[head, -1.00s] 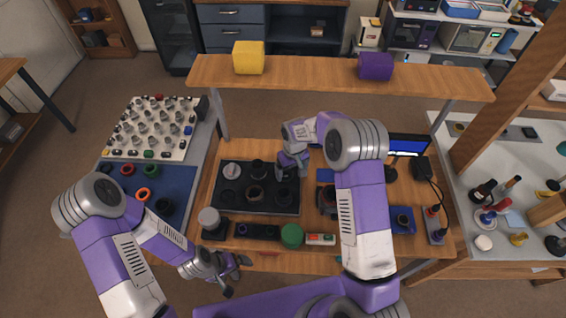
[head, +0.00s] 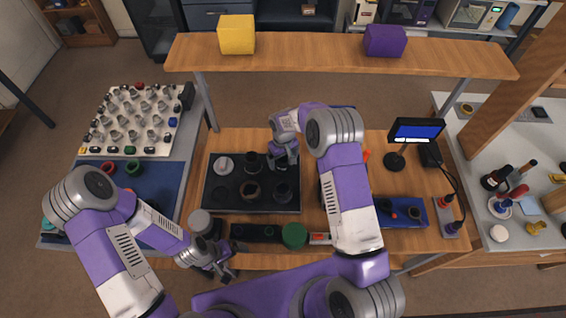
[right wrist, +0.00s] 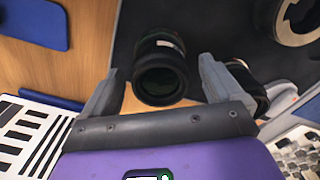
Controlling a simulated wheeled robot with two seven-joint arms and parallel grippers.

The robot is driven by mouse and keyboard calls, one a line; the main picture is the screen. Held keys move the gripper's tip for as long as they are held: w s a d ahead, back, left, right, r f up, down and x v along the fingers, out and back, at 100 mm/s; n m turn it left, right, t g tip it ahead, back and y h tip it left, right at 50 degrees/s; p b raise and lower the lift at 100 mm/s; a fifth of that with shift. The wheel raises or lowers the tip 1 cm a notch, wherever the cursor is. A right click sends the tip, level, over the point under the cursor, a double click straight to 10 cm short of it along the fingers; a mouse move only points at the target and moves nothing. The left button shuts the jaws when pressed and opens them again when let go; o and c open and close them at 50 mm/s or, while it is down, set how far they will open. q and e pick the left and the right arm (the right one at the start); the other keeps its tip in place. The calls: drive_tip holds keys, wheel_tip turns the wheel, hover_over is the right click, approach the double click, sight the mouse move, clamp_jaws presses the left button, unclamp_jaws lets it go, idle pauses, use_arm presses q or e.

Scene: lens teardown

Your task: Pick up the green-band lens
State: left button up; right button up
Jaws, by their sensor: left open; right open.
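My right gripper (head: 284,160) is open at the back right corner of the black tray (head: 225,203). In the right wrist view its open fingers (right wrist: 160,70) stand on either side of a black lens (right wrist: 160,85) with a faint greenish band; I cannot tell whether they touch it. In the head view the gripper mostly hides this lens. My left gripper (head: 225,270) is open and empty near the bench's front edge.
A green cylinder (head: 294,236) and a white-topped jar (head: 201,222) stand in front of the tray. A raised shelf with a yellow block (head: 237,35) and a purple block (head: 385,40) spans the back. A small monitor (head: 417,130) stands at the right.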

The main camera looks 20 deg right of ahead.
wheel_tip(320, 180, down, 2)
drive_tip(key=shift+f, duration=0.1)
drive_tip(key=c, duration=1.4)
